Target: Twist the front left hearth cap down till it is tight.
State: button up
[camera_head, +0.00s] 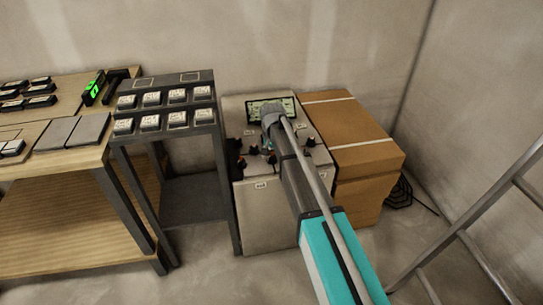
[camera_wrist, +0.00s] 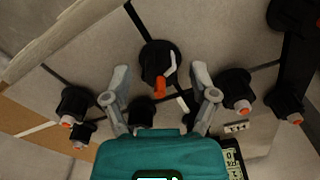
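The hearth (camera_head: 283,184) is a pale tiled block with several black caps with orange marks on top. The front left cap (camera_head: 242,163) shows near its left edge in the head view. In the wrist view a black cap with an orange pointer (camera_wrist: 152,56) lies ahead of my gripper (camera_wrist: 160,72), between the lines of its two spread fingers. My gripper is open, and I see no finger touching that cap. I cannot tell for sure that it is the front left one. In the head view my arm hides part of the hearth and most of my gripper.
Other caps (camera_wrist: 237,86) and (camera_wrist: 73,104) stand on either side of my fingers. A display panel (camera_head: 258,103) is at the back of the hearth. A cardboard box (camera_head: 358,130) stands close on the right; a dark rack (camera_head: 215,110) with several small blocks stands close on the left.

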grip_shut()
jog(key=shift+n, duration=1.4)
jog(key=shift+o, duration=1)
grip_release()
